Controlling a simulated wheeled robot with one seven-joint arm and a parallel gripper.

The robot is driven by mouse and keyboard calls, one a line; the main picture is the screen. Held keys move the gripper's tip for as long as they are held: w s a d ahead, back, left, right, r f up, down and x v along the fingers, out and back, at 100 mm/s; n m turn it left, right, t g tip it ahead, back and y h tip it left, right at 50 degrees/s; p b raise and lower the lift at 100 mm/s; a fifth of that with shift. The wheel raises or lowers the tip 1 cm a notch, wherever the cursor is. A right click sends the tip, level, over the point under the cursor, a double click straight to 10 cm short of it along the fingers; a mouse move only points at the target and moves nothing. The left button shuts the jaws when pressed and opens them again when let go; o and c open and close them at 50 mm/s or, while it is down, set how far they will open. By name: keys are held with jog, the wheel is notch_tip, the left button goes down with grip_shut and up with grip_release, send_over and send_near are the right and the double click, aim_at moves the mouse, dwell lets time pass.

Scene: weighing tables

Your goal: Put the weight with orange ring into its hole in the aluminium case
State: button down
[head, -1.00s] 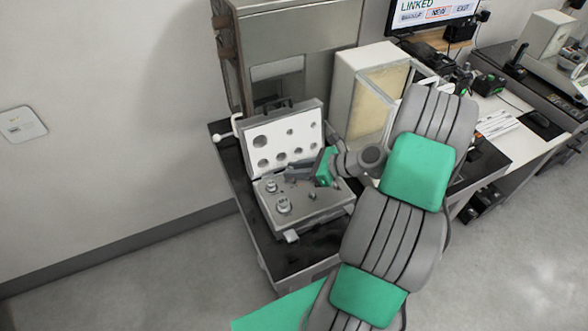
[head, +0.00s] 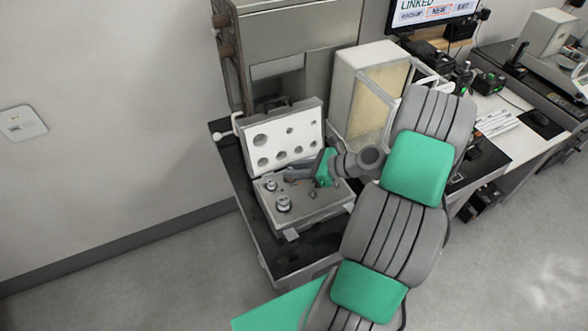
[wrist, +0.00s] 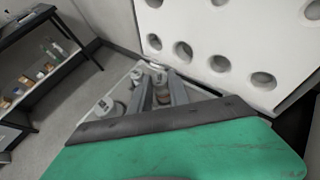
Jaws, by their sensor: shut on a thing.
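The aluminium case (head: 318,212) stands open on the dark table, its lid raised at the back. My gripper (head: 291,175) is low over the back of the case's tray, tilted down to the left. In the wrist view its two fingers (wrist: 162,88) are shut on a small metal weight (wrist: 158,75) at their tips. Two larger weights stand in the tray, one at the front (head: 283,204) and one at the left (head: 270,185).
The white lid lining (head: 270,138) with several round hollows rises close behind my gripper. A balance with a glass door (head: 383,95) stands to the right on the table.

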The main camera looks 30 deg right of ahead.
jog(key=shift+f+b, duration=0.5)
jog(key=shift+f, duration=0.5)
jog(key=c, duration=1.2)
grip_release()
jog(key=shift+o, duration=0.2)
